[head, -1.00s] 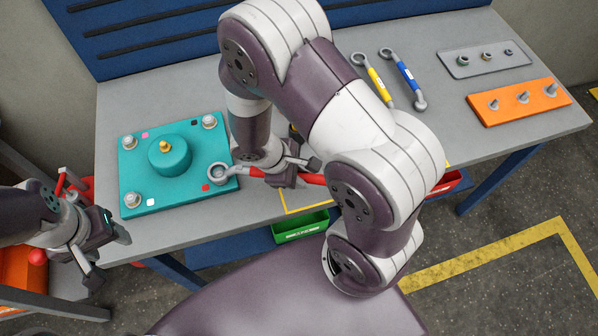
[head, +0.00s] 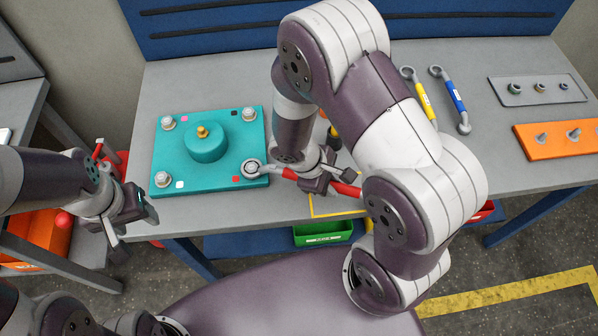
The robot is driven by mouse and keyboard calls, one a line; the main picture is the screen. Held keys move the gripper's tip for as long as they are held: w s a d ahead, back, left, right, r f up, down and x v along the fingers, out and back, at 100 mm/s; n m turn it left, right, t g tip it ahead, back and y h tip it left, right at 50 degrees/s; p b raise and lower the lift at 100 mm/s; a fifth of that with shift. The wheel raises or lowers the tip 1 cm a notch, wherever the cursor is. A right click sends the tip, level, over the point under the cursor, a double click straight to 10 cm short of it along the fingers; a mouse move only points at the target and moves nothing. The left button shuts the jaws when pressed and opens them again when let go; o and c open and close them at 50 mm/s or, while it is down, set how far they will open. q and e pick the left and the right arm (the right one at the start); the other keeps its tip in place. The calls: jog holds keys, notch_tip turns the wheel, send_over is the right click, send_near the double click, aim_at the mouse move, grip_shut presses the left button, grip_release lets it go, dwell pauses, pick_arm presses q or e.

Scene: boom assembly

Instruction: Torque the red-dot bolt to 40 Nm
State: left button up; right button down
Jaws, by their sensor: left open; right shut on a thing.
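The teal plate (head: 210,186) lies on the bench and carries a raised hub with a brass top. Silver bolts stand near its corners. The red dot (head: 236,179) marks the front right corner. The ring end of the red-handled wrench (head: 251,168) is at the bolt there; the ring covers most of that bolt, so I cannot tell how fully it is seated. My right gripper (head: 322,179) is shut on this wrench, whose handle runs right, partly behind my arm. My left gripper (head: 136,230) is open and empty, off the bench's front left edge.
A yellow wrench (head: 424,100) and a blue wrench (head: 455,100) lie at the back. A grey tray (head: 540,99) and an orange holder (head: 555,150) stand at the right. A green bin (head: 322,239) sits below the front edge. Another table stands at the left.

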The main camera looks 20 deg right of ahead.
dwell(0.5)
jog(key=shift+s+a+m+g+p, duration=0.4)
jog(key=shift+s+a+m, duration=0.4)
jog(key=shift+s+a, duration=0.15)
jog(key=shift+s+r, duration=0.1)
jog(key=shift+s, duration=0.05)
jog(key=shift+s+a+m+g+p, duration=0.3)
jog(key=shift+s+a+m+p, duration=0.1)
jog(key=shift+s+a+m, duration=0.55)
jog(key=shift+w+a, duration=0.1)
jog(key=shift+w, duration=0.05)
jog(key=shift+s+a+m+g+y+p, duration=0.2)
jog(key=shift+s+a+m+p, duration=0.15)
jog(key=shift+a, duration=0.25)
jog(key=shift+s+a+m+g+y+p, duration=0.1)
jog(key=shift+s+a+m+y+p, duration=0.1)
jog(key=shift+s+a+m, duration=0.25)
jog(key=shift+w+a, duration=0.1)
